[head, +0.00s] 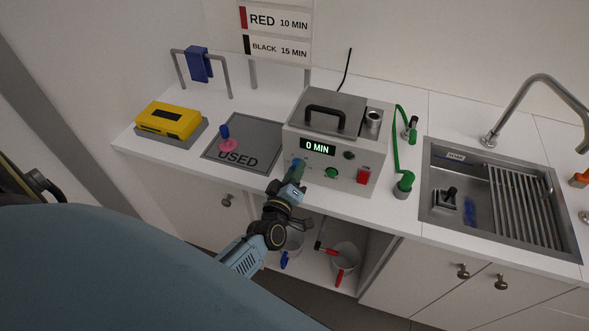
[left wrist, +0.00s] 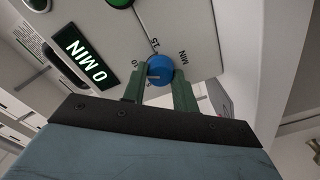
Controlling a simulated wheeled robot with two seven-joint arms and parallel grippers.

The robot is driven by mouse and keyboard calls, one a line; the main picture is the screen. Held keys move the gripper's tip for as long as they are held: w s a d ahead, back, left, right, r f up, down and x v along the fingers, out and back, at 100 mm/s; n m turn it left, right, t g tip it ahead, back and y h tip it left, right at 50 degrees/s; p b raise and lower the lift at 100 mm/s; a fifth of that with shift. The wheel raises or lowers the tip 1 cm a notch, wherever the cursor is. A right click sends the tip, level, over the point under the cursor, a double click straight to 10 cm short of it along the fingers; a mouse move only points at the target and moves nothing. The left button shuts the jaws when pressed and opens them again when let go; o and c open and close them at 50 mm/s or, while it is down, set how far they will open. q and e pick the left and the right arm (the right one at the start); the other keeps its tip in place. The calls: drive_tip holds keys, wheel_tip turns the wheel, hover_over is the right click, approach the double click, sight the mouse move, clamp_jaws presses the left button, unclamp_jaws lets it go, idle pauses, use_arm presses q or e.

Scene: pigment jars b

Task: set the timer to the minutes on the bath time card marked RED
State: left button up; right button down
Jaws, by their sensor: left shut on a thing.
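The bath machine (head: 328,164) is a grey box on the counter, and its green display (head: 317,147) reads 0 MIN. The display also shows in the left wrist view (left wrist: 80,56). The card marked RED (head: 279,21) on the wall reads 10 MIN. My left gripper (head: 297,172) is at the machine's front, at the lower left below the display. In the left wrist view its green fingers (left wrist: 159,84) are shut on a blue knob (left wrist: 160,68), with a 15 and MIN printed around it. My right gripper is not in view.
A green button (head: 331,173) and a red switch (head: 363,176) sit right of the knob. A BLACK 15 MIN card (head: 277,48) hangs below the RED one. A USED mat (head: 258,139) and yellow box (head: 169,120) lie left; a sink (head: 437,209) is right.

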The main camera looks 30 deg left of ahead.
use_arm(q)
drive_tip(key=shift+m, duration=0.6)
drive_tip(key=o, duration=1)
drive_tip(key=shift+c, duration=0.2)
drive_tip(key=shift+s, duration=0.1)
drive_tip(key=v, duration=1.3)
drive_tip(key=shift+s, duration=0.1)
